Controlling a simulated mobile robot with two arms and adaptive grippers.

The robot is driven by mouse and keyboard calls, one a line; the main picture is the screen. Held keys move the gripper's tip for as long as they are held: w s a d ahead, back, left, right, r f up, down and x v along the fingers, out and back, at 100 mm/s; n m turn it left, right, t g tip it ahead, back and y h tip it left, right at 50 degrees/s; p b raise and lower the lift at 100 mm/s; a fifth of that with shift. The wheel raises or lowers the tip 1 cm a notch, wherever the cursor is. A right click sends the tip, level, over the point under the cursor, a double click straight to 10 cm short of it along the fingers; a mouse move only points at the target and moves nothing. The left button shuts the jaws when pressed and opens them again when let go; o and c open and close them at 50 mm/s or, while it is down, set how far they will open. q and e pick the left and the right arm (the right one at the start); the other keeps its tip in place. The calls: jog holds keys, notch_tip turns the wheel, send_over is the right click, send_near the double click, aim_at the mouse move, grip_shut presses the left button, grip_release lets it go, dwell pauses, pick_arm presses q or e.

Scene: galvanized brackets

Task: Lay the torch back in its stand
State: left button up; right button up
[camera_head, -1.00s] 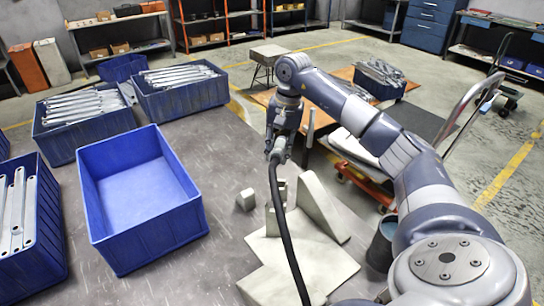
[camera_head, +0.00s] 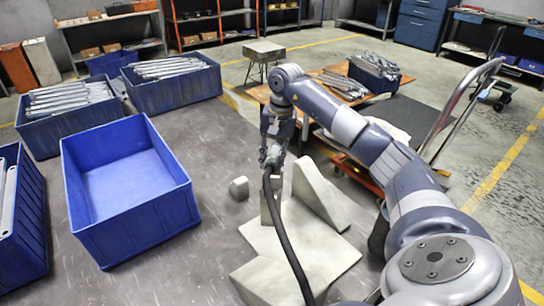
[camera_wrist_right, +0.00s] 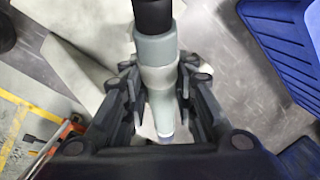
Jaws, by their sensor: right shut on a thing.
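The torch (camera_head: 271,157) is a grey-green welding torch with a black hose hanging down to the bottom edge. It also shows in the right wrist view (camera_wrist_right: 156,62), where the black hose leaves its top end and its tapered nozzle lies between my fingers. My right gripper (camera_head: 277,137) is shut around the torch body and holds it above the grey metal pieces. In the right wrist view its fingers (camera_wrist_right: 160,105) lie on both sides of the body. I cannot clearly make out the stand; a small grey block (camera_head: 239,188) sits left of the torch. My left gripper is out of view.
A grey plate (camera_head: 330,256) with a triangular upright (camera_head: 318,194) lies on the table under the torch. An empty blue bin (camera_head: 130,245) stands to the left, with bracket-filled bins (camera_head: 60,136) behind it. Bare tabletop (camera_head: 215,160) lies between the bin and the block.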

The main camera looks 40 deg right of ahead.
notch_tip(320, 180, down, 10)
jog(key=b, duration=0.6)
jog(key=shift+r, duration=0.2)
dwell(0.3)
jog(key=o, duration=1.1)
jog(key=shift+s+f, duration=0.1)
jog(key=shift+o, duration=0.2)
jog(key=shift+d, duration=0.1)
jog(key=r, duration=1.2)
jog(key=shift+s+d, duration=0.35)
jog(key=shift+s, duration=0.05)
